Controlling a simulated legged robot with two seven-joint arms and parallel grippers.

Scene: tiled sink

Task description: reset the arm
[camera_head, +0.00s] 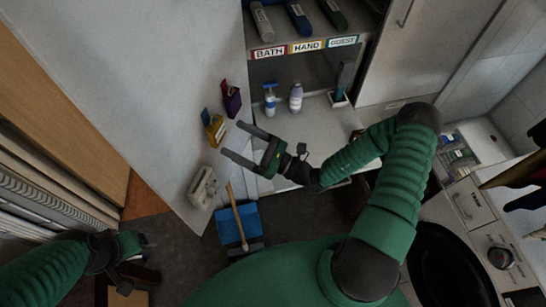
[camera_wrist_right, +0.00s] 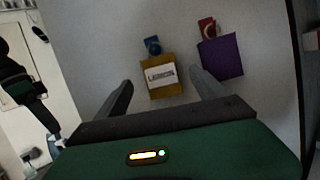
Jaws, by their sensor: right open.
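My right arm is green and reaches across the middle of the head view. Its gripper (camera_head: 236,142) is open and empty, its two dark fingers pointing left towards a white panel. In the right wrist view the open fingers (camera_wrist_right: 162,92) stand on either side of a yellow holder (camera_wrist_right: 162,78) with a white label. A purple holder (camera_wrist_right: 220,57) hangs to its right. In the head view the yellow holder (camera_head: 216,130) and the purple holder (camera_head: 232,100) are on the panel beside the fingers. My left arm shows at the lower left; its gripper (camera_head: 145,240) is partly seen, with its jaw state unclear.
A shelf labelled BATH, HAND and GUEST (camera_head: 305,47) holds rolled towels. Below it, two bottles (camera_head: 296,97) stand on a white counter. A blue dustpan (camera_head: 238,224) lies below the gripper. A white box (camera_head: 202,187) is on the panel. A black basin (camera_head: 445,265) is at lower right.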

